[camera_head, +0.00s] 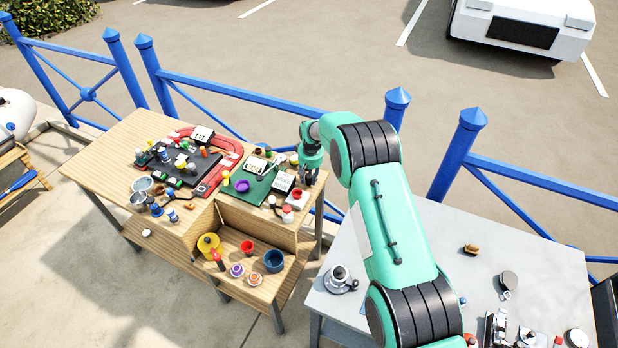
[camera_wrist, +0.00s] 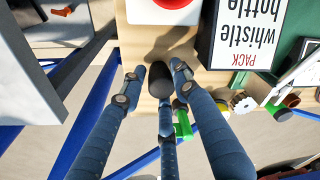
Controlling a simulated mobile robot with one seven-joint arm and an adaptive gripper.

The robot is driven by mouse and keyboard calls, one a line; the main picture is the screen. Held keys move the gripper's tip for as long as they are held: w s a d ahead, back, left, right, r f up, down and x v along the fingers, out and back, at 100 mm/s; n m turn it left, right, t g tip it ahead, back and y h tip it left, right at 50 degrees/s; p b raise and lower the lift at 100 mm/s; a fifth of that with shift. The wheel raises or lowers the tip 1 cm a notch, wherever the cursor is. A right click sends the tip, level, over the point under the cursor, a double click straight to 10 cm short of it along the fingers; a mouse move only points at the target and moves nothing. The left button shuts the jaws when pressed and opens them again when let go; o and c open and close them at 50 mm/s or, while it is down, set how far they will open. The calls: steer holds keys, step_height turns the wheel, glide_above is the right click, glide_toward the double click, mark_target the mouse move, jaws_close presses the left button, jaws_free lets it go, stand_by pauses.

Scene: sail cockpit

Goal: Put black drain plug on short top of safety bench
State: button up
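A black rounded piece (camera_wrist: 160,80), which looks like the black drain plug, stands near the edge of a wooden top in the wrist view. My gripper (camera_wrist: 155,82) has its blue-grey fingers spread around it; a gap shows on the left, and contact on the right is unclear. In the head view my gripper (camera_head: 310,172) points down at the back right corner of the wooden bench (camera_head: 125,135) and hides the plug. This bench has a high top and a lower, shorter top (camera_head: 262,291) at the front right, probably the short top.
The lower top holds a yellow pot (camera_head: 209,246), a red cup (camera_head: 247,247) and a blue cup (camera_head: 274,261). Beside the plug are a "PACK whistle bottle" sign (camera_wrist: 243,35) and a white-and-red piece (camera_wrist: 165,10). A grey table (camera_head: 440,225) stands right; blue railings (camera_head: 240,95) run behind.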

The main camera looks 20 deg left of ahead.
steer(key=shift+o, duration=0.6)
steer(key=shift+r, duration=0.2)
step_height(320, 180, up, 12)
steer(key=s+d, duration=0.1)
stand_by(0.4)
steer(key=shift+s+f, duration=0.1)
stand_by(0.5)
